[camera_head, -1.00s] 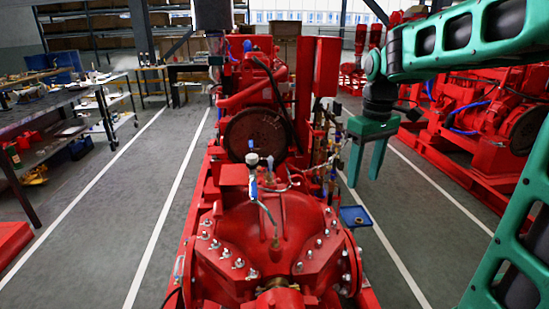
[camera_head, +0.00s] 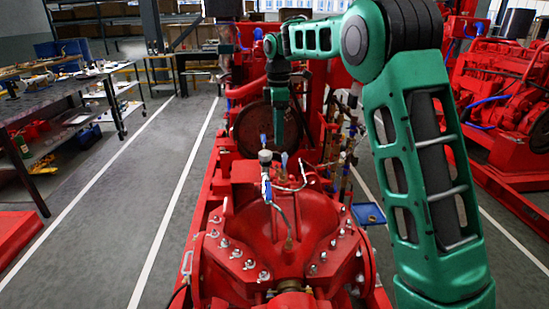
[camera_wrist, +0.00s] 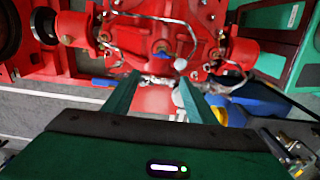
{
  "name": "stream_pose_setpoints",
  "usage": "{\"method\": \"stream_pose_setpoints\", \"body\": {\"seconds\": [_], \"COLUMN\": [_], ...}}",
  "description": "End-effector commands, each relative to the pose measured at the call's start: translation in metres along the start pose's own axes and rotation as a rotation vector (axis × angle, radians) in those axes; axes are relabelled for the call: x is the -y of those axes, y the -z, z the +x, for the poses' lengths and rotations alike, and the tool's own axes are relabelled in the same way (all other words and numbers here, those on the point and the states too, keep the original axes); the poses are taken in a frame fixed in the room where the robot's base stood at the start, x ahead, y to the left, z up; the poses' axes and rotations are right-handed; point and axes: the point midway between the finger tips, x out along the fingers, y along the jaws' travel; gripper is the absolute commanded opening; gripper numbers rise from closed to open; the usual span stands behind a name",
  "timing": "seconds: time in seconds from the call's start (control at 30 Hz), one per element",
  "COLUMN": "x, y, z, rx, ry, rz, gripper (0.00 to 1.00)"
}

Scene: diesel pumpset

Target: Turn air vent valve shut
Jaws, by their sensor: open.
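A small valve with a blue lever (camera_head: 267,188) stands on the thin line above the red pump casing (camera_head: 310,222), under a round gauge (camera_head: 265,156). A second blue lever (camera_head: 284,161) shows just right of the gauge. I cannot tell for sure which is the air vent valve. My gripper (camera_head: 279,143) points down above and behind these fittings, apart from them as far as I can see. In the wrist view my gripper (camera_wrist: 160,82) has its two green fingers spread, with silver fittings visible beyond and between them. A blue lever (camera_wrist: 105,82) shows left of the fingers.
The red engine with its dark flywheel (camera_head: 262,130) stands behind my gripper. Thin pipes and fittings (camera_head: 345,150) rise on the right, with a blue tray (camera_head: 368,215) below. A workbench (camera_head: 60,95) stands far left. The floor aisle (camera_head: 130,185) is clear.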

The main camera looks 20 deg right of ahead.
Motion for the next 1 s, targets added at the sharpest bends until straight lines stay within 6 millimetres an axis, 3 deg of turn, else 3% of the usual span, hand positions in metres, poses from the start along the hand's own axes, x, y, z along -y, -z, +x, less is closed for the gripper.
{"method": "stream_pose_setpoints", "body": {"seconds": [0.1,0.5,0.93,0.97,1.0], "x": [-0.002,-0.003,-0.003,-0.003,-0.003], "y": [-0.014,-0.02,-0.019,-0.019,-0.019], "z": [0.022,0.081,0.091,0.091,0.091], "rx": [0.003,0.001,0.001,0.001,0.001], "ry": [0.005,0.001,0.001,0.001,0.001], "rz": [0.021,0.027,0.027,0.027,0.027], "gripper": [0.52,0.52,0.52,0.49,0.4]}}
